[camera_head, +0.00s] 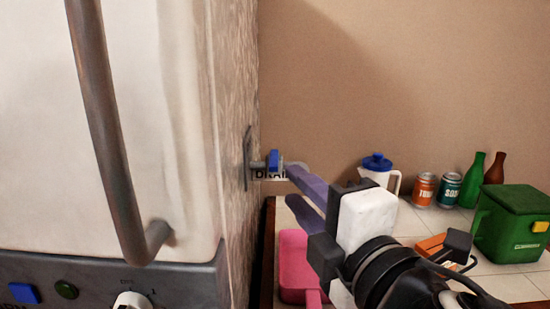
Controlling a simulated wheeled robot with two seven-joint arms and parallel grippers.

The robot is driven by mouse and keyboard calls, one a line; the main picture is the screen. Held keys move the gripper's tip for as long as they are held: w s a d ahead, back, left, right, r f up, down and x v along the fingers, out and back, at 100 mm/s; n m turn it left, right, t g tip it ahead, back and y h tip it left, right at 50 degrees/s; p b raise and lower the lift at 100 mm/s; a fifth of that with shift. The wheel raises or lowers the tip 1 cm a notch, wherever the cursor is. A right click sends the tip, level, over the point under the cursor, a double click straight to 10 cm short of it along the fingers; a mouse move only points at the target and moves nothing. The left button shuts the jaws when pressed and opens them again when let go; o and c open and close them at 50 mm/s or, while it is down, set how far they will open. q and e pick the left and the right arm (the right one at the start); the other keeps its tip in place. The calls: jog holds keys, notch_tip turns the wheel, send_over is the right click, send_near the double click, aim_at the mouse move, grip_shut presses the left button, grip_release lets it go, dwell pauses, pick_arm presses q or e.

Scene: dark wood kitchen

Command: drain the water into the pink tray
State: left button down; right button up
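A drain valve with a blue lever (273,160) sticks out from the side of the white appliance (130,110), by a partly covered label reading "DRAIN" (268,174). The pink tray (292,262) lies on the counter below the valve, partly hidden by my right arm. My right gripper (290,185) comes in from the lower right with its two purple fingers apart. Its fingertips are just right of and below the blue lever; I cannot tell whether they touch it. No water shows. My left gripper is out of view.
A white jug with a blue lid (377,170), an orange can (424,190), a teal can (448,189), green and brown bottles, and a green bin (513,224) stand on the tiled counter (512,287) at right. The appliance's long handle (105,130) fills the left foreground.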

aim_at(274, 162)
jog(key=p+x, duration=0.1)
jog(key=x, duration=0.9)
jog(key=shift+w+r, duration=0.1)
grip_shut()
dwell(1.2)
